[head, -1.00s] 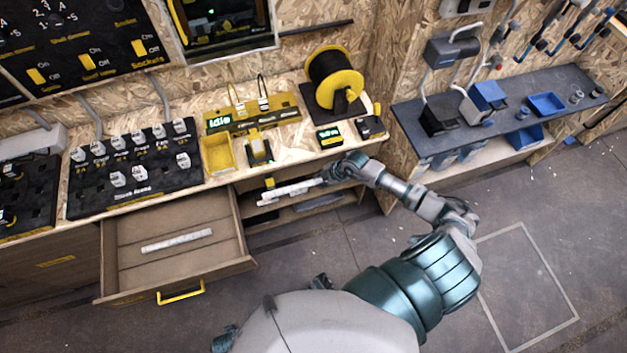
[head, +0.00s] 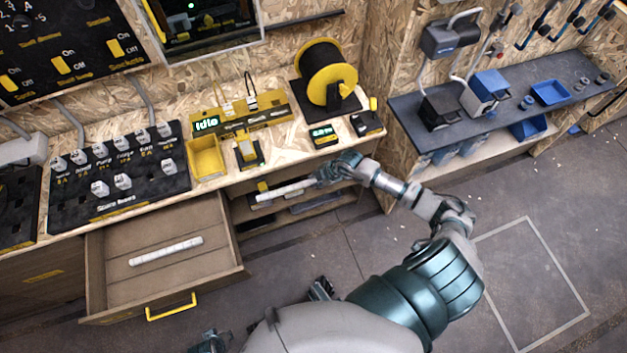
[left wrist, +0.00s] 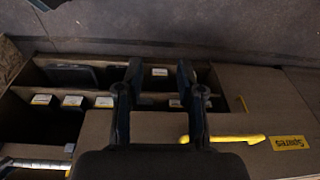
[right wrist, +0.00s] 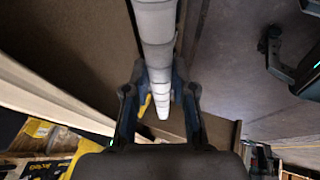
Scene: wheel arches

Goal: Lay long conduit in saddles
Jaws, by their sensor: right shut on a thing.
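My right gripper (head: 335,170) is shut on a white conduit (head: 284,190), held in front of the open shelf under the bench. In the right wrist view the conduit (right wrist: 155,45) looks segmented and passes between the fingers. Another white conduit (head: 166,251) lies in the open drawer (head: 195,275). My left gripper (left wrist: 158,78) shows in the left wrist view with its fingers apart and nothing between them, above a compartmented drawer or tray. I cannot clearly make out the saddles.
The bench carries a black switch board (head: 120,180), a yellow bin (head: 206,158), a yellow unit reading Idle (head: 235,122) and a cable reel (head: 328,75). A yellow drawer handle (head: 171,308) juts forward. A dark shelf (head: 430,135) stands at right. The floor at right is clear.

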